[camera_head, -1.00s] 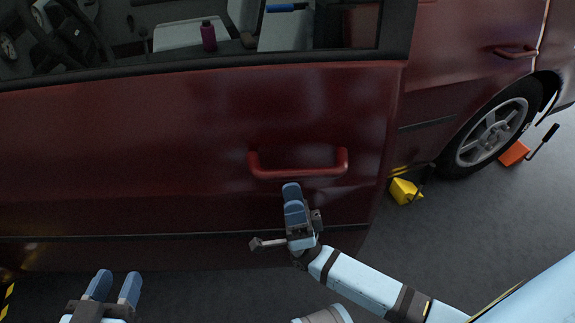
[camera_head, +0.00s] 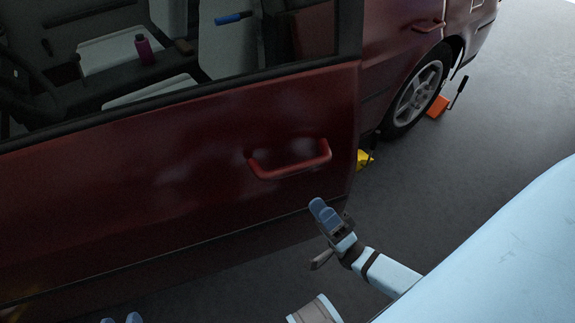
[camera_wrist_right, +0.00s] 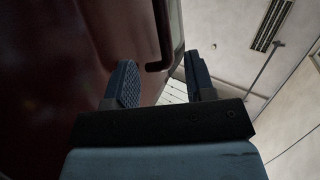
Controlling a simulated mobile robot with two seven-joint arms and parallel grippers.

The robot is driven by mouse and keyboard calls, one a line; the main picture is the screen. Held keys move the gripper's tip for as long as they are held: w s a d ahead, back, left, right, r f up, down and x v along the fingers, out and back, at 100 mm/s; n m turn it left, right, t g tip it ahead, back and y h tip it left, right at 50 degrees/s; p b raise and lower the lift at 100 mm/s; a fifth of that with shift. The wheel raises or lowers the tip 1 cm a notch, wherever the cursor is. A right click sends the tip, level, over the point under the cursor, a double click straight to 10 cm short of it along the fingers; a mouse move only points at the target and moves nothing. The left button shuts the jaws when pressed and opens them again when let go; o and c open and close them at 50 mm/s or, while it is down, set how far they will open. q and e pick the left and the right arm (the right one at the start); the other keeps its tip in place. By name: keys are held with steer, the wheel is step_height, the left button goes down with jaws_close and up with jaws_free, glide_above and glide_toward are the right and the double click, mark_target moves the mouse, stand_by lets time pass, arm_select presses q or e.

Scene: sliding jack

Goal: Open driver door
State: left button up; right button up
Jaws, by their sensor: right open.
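The dark red driver door (camera_head: 190,185) fills the left and middle of the head view. Its rear edge stands out from the car body, so it looks ajar. A red bar handle (camera_head: 290,165) is on the door near that edge. My right gripper (camera_head: 322,208) is open and empty, just below and right of the handle, apart from it in the head view. In the right wrist view, a dark bar, likely the handle (camera_wrist_right: 161,40), ends beyond the gap between the open fingers (camera_wrist_right: 160,82). Only the fingertips of my left gripper (camera_head: 120,319) show at the bottom edge, spread apart.
The rear car body (camera_head: 395,40) and wheel (camera_head: 418,93) are behind the door. A yellow chock (camera_head: 364,159) is partly hidden by the door edge. An orange chock (camera_head: 437,107) is by the wheel.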

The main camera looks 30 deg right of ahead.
mark_target(294, 169)
steer(key=shift+h, duration=0.3)
steer(key=x, duration=1.3)
steer(key=shift+s+r, duration=0.15)
steer(key=shift+c, duration=0.4)
